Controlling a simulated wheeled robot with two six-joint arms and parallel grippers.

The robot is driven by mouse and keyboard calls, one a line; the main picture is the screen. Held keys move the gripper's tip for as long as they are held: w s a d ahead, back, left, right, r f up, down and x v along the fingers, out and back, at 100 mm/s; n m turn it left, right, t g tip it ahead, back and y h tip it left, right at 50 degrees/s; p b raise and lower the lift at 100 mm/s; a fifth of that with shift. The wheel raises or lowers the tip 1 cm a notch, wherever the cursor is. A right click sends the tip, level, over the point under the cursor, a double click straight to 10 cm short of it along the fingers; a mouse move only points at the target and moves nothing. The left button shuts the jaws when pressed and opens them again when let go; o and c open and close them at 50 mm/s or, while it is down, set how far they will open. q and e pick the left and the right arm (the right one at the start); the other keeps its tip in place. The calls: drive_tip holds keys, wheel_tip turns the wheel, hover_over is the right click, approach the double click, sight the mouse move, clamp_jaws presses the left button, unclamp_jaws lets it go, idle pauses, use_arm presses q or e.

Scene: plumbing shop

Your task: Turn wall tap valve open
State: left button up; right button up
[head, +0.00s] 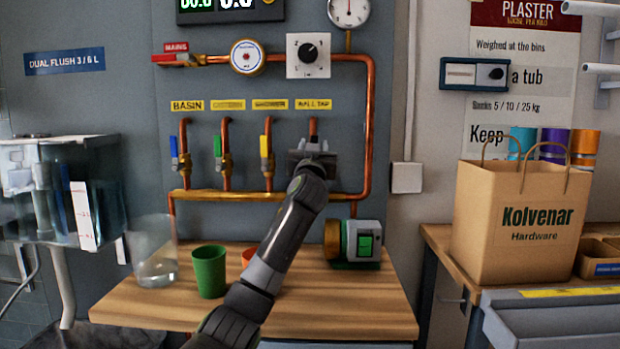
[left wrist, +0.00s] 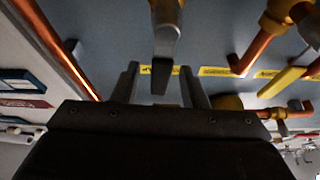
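The wall tap valve is on the rightmost branch of the copper manifold, under the yellow "WALL TAP" label (head: 313,104). In the head view my left gripper (head: 314,152) covers the valve, and only the copper stub above it shows. My right gripper is not in view.
Blue (head: 174,148), green (head: 217,147) and yellow (head: 264,147) levers hang on neighbouring branches to the left. A pump (head: 362,241), a green cup (head: 209,270) and a clear container (head: 153,252) stand on the wooden bench below. A paper bag (head: 520,220) stands right.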

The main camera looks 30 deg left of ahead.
use_arm(q)
drive_tip(key=v, duration=1.5)
drive_tip(key=shift+f, duration=0.1)
